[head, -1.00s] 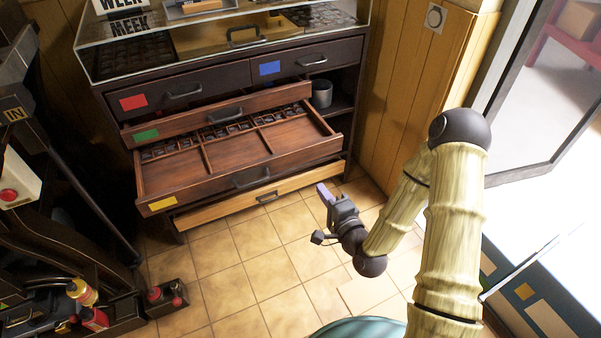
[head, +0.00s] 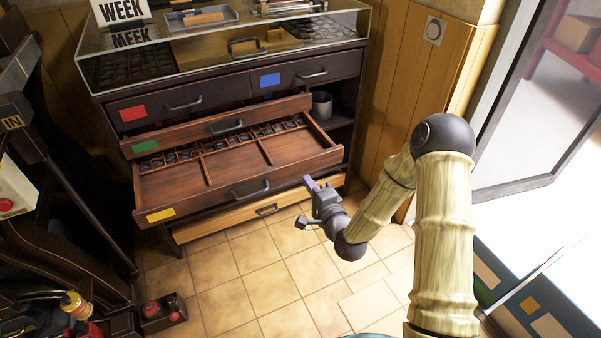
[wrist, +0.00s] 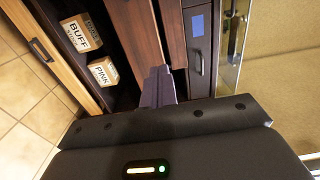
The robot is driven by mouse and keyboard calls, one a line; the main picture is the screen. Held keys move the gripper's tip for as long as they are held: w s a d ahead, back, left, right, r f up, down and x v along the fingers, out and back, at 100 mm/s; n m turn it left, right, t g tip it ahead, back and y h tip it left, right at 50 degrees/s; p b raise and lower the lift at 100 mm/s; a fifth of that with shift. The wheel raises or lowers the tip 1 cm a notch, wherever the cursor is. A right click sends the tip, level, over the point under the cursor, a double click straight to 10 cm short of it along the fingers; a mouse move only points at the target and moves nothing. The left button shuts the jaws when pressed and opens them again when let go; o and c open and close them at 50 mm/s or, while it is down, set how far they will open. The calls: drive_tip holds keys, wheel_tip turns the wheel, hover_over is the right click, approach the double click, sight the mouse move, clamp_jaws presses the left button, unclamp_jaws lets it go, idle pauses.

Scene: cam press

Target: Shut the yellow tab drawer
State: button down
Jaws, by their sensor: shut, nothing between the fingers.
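The yellow tab drawer (head: 205,205) is a wide brown wooden drawer, pulled far out of the dark cabinet. Its yellow tab (head: 160,215) is on the left of the front, and its dark handle (head: 250,189) is near the middle. Its divided tray shows dark small pieces in the rear compartments. My gripper (head: 308,184) is shut and empty, just in front of the right part of this drawer, apparently not touching it. In the wrist view my fingers (wrist: 158,88) point toward the cabinet's brown drawer faces; whether they touch is unclear.
Above, the green tab drawer (head: 228,125) is partly out; the red tab (head: 132,113) and blue tab (head: 315,72) drawers look shut. The wrist view shows BUFF (wrist: 80,35) and PINK (wrist: 103,72) boxes.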

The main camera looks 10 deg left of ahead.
sight(296, 164)
drive_tip(key=b+x, duration=0.1)
drive_tip(key=x, duration=0.5)
